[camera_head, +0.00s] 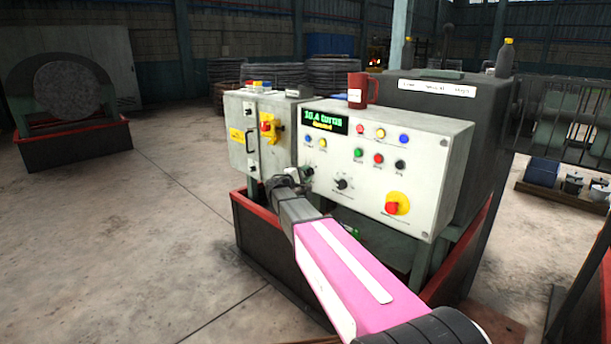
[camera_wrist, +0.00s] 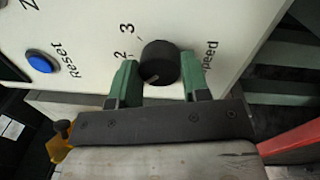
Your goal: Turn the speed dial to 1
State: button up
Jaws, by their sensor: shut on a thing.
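The speed dial is a round black knob (camera_wrist: 158,62) on the pale control panel (camera_wrist: 200,15). The numbers 2 and 3 and the word "Speed" are printed around it in the wrist view. A small light mark shows on the knob's lower side, near the fingers; the 1 cannot be seen. My gripper (camera_wrist: 160,82) has its two green fingers closed on opposite sides of the knob. In the head view my gripper (camera_head: 300,180) is at the lower left of the panel and mostly covers the dial.
A blue reset button (camera_wrist: 40,62) is beside the dial. Another black knob (camera_head: 342,184) and a red stop button on yellow (camera_head: 393,207) are to the right on the panel. A red mug (camera_head: 358,97) stands on top. A grey cabinet (camera_head: 240,140) is at the left.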

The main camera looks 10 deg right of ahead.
jog(key=o, duration=0.9)
jog(key=v, duration=1.1)
jog(key=shift+d+f, duration=0.1)
jog(key=shift+d, duration=0.05)
